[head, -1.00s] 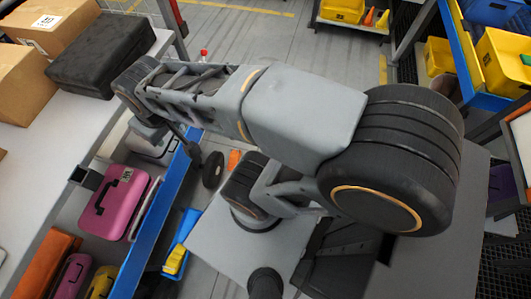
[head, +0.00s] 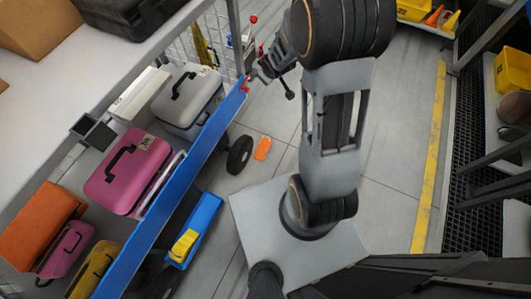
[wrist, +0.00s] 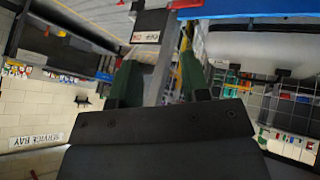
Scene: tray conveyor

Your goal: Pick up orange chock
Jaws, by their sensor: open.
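An orange wedge (head: 435,15), which looks like the orange chock, sits beside a yellow wedge (head: 452,20) on a shelf at the top right of the head view. A flat orange piece (head: 263,148) lies on the floor near a black wheel; I cannot tell that it is a chock. My gripper is at the end of my folded arm, near the upper end of the blue rail, far from the orange wedge. I see no orange chock there.
A conveyor with a blue rail (head: 165,205) holds a grey case (head: 188,98), a pink case (head: 125,172) and others at the left. A blue tray (head: 207,212) with a yellow piece lies low beside it. The floor right of my arm is clear to a yellow line (head: 430,160).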

